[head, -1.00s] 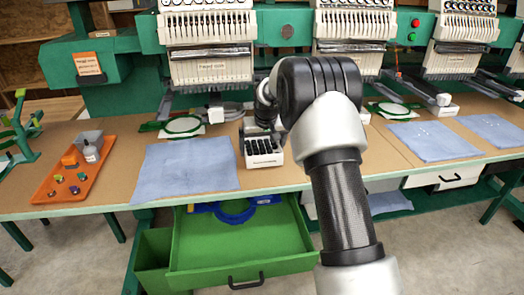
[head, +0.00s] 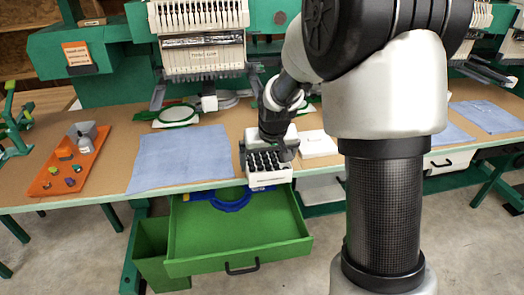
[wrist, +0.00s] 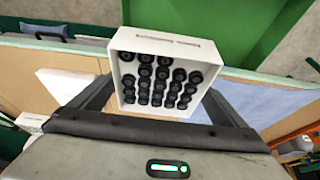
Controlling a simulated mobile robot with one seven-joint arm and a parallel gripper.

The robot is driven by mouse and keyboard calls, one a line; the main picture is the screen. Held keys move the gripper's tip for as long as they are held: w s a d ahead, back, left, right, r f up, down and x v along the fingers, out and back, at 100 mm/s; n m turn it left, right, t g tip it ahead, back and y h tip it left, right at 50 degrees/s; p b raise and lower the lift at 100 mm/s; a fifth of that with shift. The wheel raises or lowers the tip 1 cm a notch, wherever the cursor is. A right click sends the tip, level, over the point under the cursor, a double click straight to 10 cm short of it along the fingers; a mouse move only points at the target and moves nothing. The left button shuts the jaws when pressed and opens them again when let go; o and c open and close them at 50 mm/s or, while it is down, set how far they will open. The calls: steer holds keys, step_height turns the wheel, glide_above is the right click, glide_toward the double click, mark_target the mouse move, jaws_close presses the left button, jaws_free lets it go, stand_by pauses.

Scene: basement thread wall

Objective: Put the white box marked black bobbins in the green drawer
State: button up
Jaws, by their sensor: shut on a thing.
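The white box (head: 268,179) holds rows of black bobbins and hangs from my gripper (head: 266,150) at the table's front edge. In the wrist view my gripper (wrist: 160,110) has a finger on each side of the box (wrist: 150,44), and it is shut on it. The box is upright in the head view. The green drawer (head: 240,262) is pulled out below the table, to the lower left of the box. In the wrist view the drawer's green (wrist: 225,25) shows beyond the box. A blue ring-shaped thing (head: 232,200) lies at the back of the drawer.
A blue cloth (head: 180,158) lies on the table left of the box. An orange tray (head: 70,165) with small items is at far left. A white box (head: 318,144) stands right of my gripper. The drawer's front half is clear.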

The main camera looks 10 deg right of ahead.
steer(key=s, duration=0.2)
steer(key=s+r, duration=0.1)
steer(key=s, duration=0.2)
steer(key=s+r, duration=0.1)
steer(key=s, duration=0.2)
steer(key=shift+s+a+r, duration=0.1)
steer(key=shift+a+r, duration=0.15)
steer(key=shift+a, duration=0.1)
steer(key=p, duration=0.2)
glide_toward(254, 225)
steer(key=s+f+b, duration=0.1)
steer(key=b, duration=0.1)
steer(key=s+f+b, duration=0.1)
steer(key=f, duration=0.1)
steer(key=shift+b, duration=0.35)
steer(key=shift+w+f, duration=0.1)
steer(key=shift+f, duration=0.35)
steer(key=w, duration=0.3)
steer(key=shift+w+b, duration=0.3)
steer(key=shift+b, duration=0.05)
steer(key=shift+w+f, duration=0.15)
steer(key=shift+f, duration=0.45)
